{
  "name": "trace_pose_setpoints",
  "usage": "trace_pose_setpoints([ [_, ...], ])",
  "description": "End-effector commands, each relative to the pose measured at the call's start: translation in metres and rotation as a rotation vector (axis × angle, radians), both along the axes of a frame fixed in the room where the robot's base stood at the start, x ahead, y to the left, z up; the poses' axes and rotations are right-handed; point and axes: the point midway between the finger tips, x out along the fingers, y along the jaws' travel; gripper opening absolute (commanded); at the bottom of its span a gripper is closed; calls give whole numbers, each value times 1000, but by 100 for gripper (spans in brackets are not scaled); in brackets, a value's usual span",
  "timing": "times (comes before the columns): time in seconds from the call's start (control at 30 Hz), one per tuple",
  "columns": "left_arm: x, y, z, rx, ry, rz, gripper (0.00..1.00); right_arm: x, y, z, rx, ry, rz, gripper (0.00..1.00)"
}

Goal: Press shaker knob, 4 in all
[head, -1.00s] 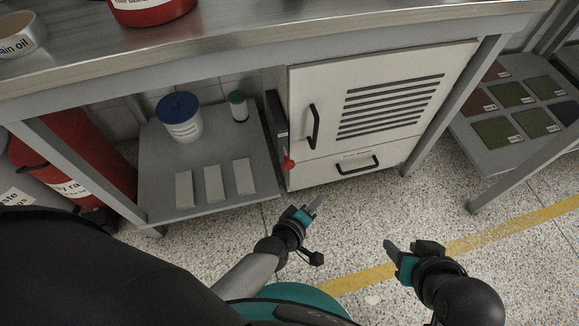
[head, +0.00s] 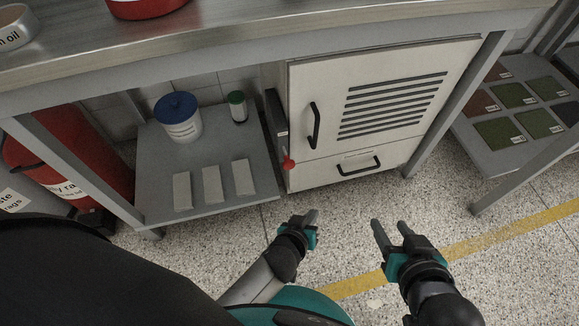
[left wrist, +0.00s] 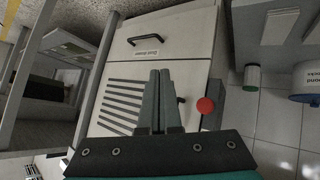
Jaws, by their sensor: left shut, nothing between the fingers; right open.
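The shaker knob appears to be the red knob (head: 288,163) at the front lower end of a dark narrow box on the cabinet's left side. It also shows in the left wrist view (left wrist: 205,105), just right of my fingertips. My left gripper (head: 311,217) is shut and empty, in front of and below the knob, apart from it. Its closed fingers show in the left wrist view (left wrist: 160,74). My right gripper (head: 388,232) is open and empty over the floor, further right.
The white cabinet (head: 310,75) has a vented door and a drawer, each with a black handle. On the low shelf (head: 150,160) stand a blue-lidded tub (head: 182,125), a green-capped bottle (head: 238,108) and pale blocks (head: 212,184). A table leg (head: 455,105) stands right. Floor in front is clear.

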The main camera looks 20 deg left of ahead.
Motion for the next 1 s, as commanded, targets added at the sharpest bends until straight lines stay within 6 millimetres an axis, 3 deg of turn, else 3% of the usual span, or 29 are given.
trace_pose_setpoints([
  [0.37, 5, 25, 11, 249, -65, -16, 0, 4, 9, 2, 34, -66, 8, 50],
  [1.0, 10, 31, 15, 276, -77, -18, 0, 4, 6, 3, 23, -47, 6, 50],
])
